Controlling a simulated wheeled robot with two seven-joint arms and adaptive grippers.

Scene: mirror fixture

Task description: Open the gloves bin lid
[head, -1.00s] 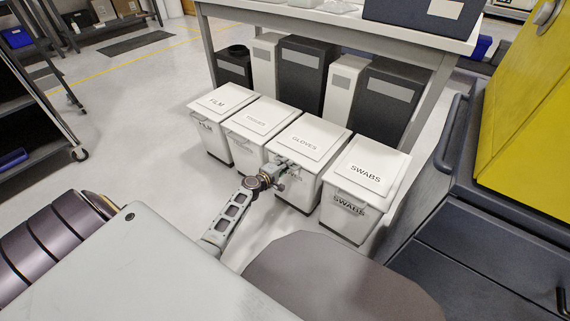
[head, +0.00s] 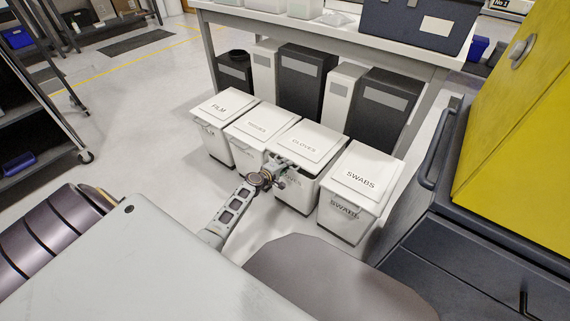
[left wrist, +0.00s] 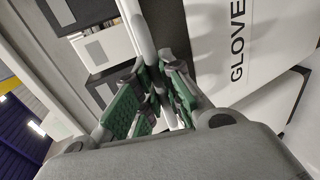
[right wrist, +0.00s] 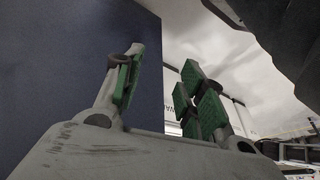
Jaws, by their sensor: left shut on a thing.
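In the left wrist view the green-padded fingers (left wrist: 155,92) close around the bar, beside the lettered lid (left wrist: 248,40). My right gripper (right wrist: 160,92) is open and empty in the right wrist view, beside a dark blue surface.
White bins marked FILM (head: 216,145) and SWABS (head: 345,215) and another bin (head: 247,155) flank the gloves bin closely. A table (head: 430,52) stands behind. A dark blue cabinet (head: 470,270) with a yellow unit (head: 520,130) is at right.

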